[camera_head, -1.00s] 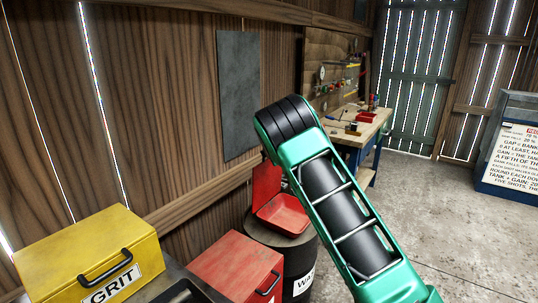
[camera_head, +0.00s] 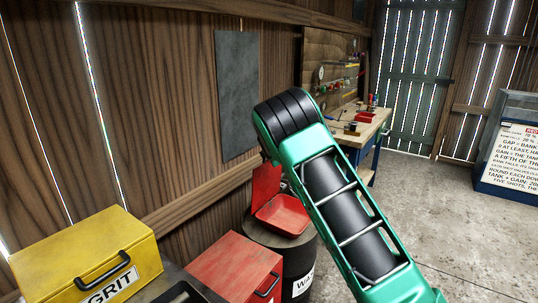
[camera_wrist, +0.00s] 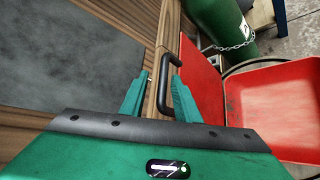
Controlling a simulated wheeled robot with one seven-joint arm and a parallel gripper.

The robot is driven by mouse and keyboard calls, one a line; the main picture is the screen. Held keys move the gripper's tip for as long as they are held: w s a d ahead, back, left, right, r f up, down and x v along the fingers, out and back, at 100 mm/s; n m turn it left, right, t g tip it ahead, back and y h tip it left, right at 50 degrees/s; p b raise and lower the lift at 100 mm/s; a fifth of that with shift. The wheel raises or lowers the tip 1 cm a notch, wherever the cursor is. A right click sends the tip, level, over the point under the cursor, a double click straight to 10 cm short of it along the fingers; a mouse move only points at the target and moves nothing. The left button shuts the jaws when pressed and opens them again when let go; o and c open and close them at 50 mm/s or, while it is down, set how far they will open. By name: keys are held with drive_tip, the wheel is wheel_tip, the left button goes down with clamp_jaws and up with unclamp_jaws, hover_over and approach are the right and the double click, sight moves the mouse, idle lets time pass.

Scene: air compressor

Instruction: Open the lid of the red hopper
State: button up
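An open red hopper (camera_head: 285,217) sits on a dark drum, its lid (camera_head: 267,186) standing upright against the wall side. In the wrist view the hopper's red inside (camera_wrist: 275,110) is at the right and the raised lid (camera_wrist: 203,82) is left of it. A black handle (camera_wrist: 164,88) stands out from the lid's outer face. My gripper (camera_wrist: 161,80) is open, with its teal fingers apart on either side of the handle; contact cannot be told. In the head view my green arm hides the gripper.
A closed red box (camera_head: 235,267) with a black handle and a yellow GRIT box (camera_head: 85,257) are at the lower left. The plank wall is close behind the lid. A green cylinder (camera_wrist: 214,22) with a chain is beyond it. Open floor (camera_head: 440,220) lies right.

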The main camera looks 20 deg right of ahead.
drive_tip(key=v, duration=0.8)
drive_tip(key=shift+r, duration=0.2)
drive_tip(key=shift+s, duration=0.15)
drive_tip(key=s+d+m+g, duration=0.2)
drive_tip(key=s+d+m, duration=0.35)
drive_tip(key=s, duration=0.35)
drive_tip(key=s+d+m+g+h, duration=0.1)
drive_tip(key=s+d+m+g, duration=0.1)
drive_tip(key=s+d+m, duration=0.5)
drive_tip(key=s+d+m+g, duration=0.25)
drive_tip(key=s+d, duration=0.25)
drive_tip(key=s, duration=0.6)
drive_tip(key=s+a+f+m+g+y, duration=0.1)
drive_tip(key=s+m, duration=0.5)
drive_tip(key=s, duration=1.3)
drive_tip(key=s+a+m+g+y, duration=0.2)
drive_tip(key=s+m+g, duration=0.3)
drive_tip(key=s, duration=1.5)
drive_tip(key=shift+s+a+f+m+y, duration=0.3)
drive_tip(key=shift+s+a+f+m, duration=0.1)
drive_tip(key=shift+a+m, duration=0.45)
drive_tip(key=shift+w, duration=0.1)
